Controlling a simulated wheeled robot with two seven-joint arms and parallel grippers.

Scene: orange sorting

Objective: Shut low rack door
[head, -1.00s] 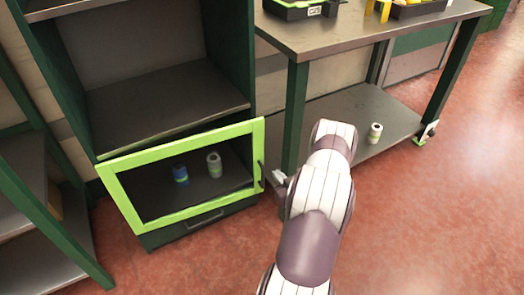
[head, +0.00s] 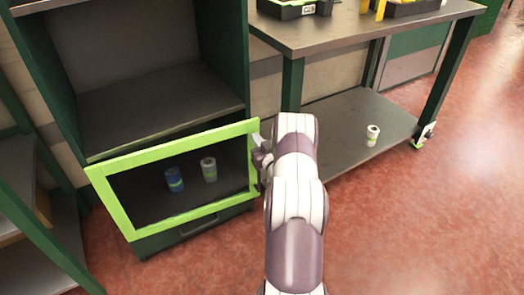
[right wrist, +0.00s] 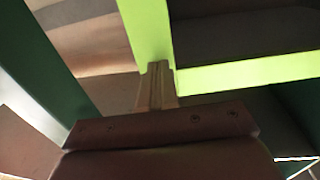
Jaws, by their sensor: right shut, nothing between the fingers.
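The low rack door (head: 190,223) has a bright green frame around a see-through pane, at the bottom of the dark green rack. Its right edge stands slightly out past the rack's side, so it looks a little ajar. My right gripper (head: 262,158) is shut and empty at the door's right edge, partly hidden by my own arm. In the right wrist view, its closed fingertips (right wrist: 157,72) overlap the corner of the green door frame (right wrist: 150,35). Whether they touch it I cannot tell. The door handle is not clear now. My left gripper is not in view.
A blue can (head: 174,179) and a grey can (head: 209,169) stand inside behind the door. A workbench (head: 350,32) with a lower shelf (head: 340,125) stands to the right, holding another can (head: 372,135). Open red floor (head: 420,230) lies in front.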

